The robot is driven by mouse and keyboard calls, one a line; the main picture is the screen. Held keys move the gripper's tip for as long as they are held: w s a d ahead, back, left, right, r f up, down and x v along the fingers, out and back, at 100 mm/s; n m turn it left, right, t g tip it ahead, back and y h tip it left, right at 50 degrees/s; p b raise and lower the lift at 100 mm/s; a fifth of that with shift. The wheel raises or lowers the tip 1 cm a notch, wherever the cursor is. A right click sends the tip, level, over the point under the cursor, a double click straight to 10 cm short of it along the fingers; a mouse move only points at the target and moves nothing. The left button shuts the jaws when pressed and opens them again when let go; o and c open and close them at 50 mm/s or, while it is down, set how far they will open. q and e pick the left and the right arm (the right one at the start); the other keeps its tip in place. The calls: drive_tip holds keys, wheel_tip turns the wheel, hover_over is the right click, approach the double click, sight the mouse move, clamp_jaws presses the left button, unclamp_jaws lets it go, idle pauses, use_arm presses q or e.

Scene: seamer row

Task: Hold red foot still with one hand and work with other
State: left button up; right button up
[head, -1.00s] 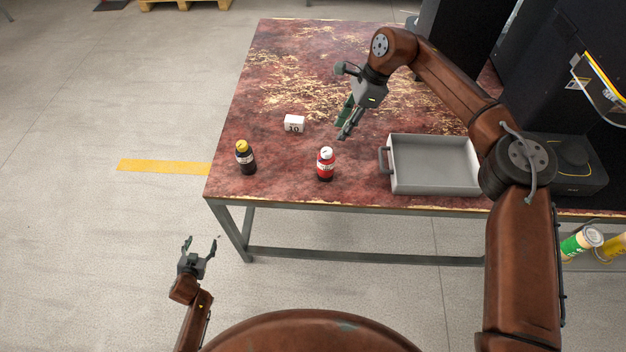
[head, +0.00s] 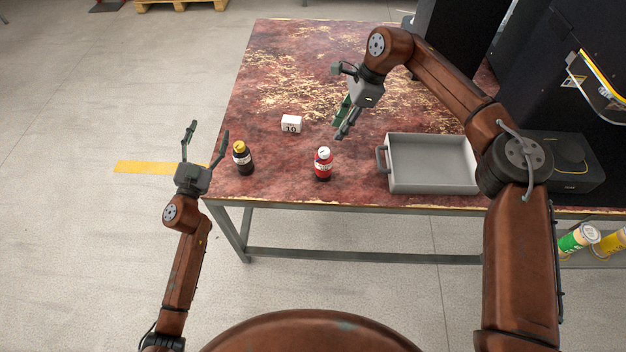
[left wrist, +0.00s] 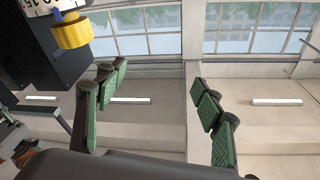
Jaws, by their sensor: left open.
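A red bottle (head: 323,165) with a white cap and a white label band stands upright near the table's front edge in the head view. No separate red foot shows. A dark bottle (head: 243,158) with a yellow cap stands to its left. My left gripper (head: 208,131) is open, left of the dark bottle at the table's left front corner. The left wrist view shows its green-padded fingers (left wrist: 160,110) apart with nothing between them. My right gripper (head: 340,130) hangs above and behind the red bottle, apart from it; its jaw gap is unclear.
A grey tray (head: 385,172) is right of the red bottle. A white block marked 10 (head: 291,124) sits behind the bottles. A dark machine (head: 549,100) stands at the right. The mottled red table (head: 285,60) is clear at the back left.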

use_arm(q)
drive_tip(key=shift+g+h, duration=0.3)
drive_tip(key=shift+h, duration=0.6)
drive_tip(key=d, duration=0.3)
drive_tip(key=d+f, duration=0.1)
drive_tip(key=d, duration=0.3)
drive_tip(key=s+d+f, duration=0.1)
drive_tip(key=d, duration=0.2)
drive_tip(key=shift+d, duration=0.15)
drive_tip(key=s+d+f+g, duration=0.25)
drive_tip(key=d+f, duration=0.35)
drive_tip(key=d, duration=0.6)
drive_tip(key=n+h, duration=0.1)
drive_tip(key=h, duration=0.1)
approach(324, 162)
drive_tip(key=w, duration=0.1)
drive_tip(key=w+f, duration=0.1)
drive_tip(key=w, duration=0.1)
drive_tip(key=w+f, duration=0.1)
drive_tip(key=shift+w+d+f, duration=0.1)
drive_tip(key=shift+w+f, duration=0.1)
drive_tip(key=shift+w, duration=0.05)
drive_tip(key=shift+d, duration=0.3)
drive_tip(key=shift+w+d+g, duration=0.2)
drive_tip(key=shift+w+g, duration=0.05)
drive_tip(key=shift+w, duration=0.05)
drive_tip(key=x, duration=0.7)
drive_tip(key=shift+a, duration=0.1)
drive_tip(key=shift+c, duration=0.6)
